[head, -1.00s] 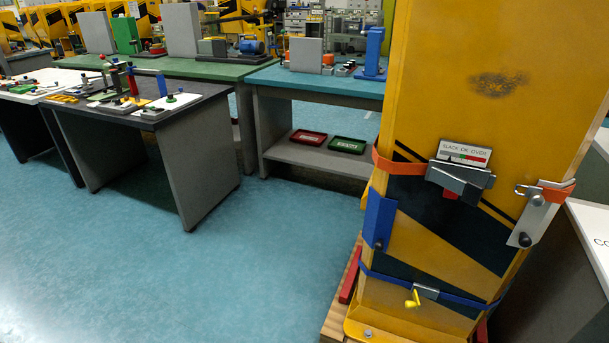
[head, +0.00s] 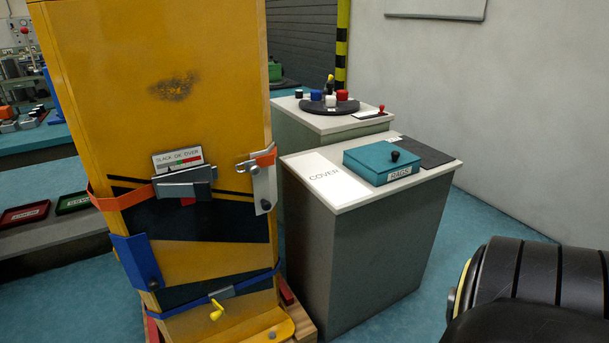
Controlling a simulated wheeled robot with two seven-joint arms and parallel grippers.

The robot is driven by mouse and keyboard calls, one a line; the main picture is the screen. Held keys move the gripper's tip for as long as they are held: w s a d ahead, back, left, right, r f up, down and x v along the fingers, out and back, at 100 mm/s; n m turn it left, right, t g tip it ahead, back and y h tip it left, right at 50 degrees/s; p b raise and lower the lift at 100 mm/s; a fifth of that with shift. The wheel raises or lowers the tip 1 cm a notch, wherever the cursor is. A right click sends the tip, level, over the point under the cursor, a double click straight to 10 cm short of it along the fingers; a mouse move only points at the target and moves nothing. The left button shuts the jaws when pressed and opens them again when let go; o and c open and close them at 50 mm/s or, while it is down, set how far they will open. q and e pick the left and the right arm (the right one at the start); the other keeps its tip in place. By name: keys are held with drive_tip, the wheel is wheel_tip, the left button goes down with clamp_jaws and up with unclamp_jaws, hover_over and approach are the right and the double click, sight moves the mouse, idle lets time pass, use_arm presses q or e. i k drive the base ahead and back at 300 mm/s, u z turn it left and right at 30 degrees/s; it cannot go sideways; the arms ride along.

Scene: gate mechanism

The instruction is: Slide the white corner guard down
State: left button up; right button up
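The white corner guard (head: 262,186) sits on the right front corner of the tall yellow post (head: 215,60). It is a narrow pale plate with a dark knob near its lower end. The orange strap (head: 105,201) goes around the post, and a piece of it shows at the guard's top, next to a metal fitting. A blue corner guard (head: 136,260) with a dark knob sits lower, on the left corner. Neither gripper is in view. A black ribbed part of my own arm fills the lower right of the head view.
A tensioner with a coloured gauge (head: 184,180) is on the post's front. A blue strap with a yellow crank (head: 217,309) runs lower. A grey cabinet with a teal box (head: 380,163) stands close on the right. Clear floor (head: 490,208) lies beyond it.

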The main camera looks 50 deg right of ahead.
sight(265, 184)
drive_tip(key=z, duration=2.45)
drive_tip(key=i, duration=1.25)
drive_tip(key=u, duration=0.7)
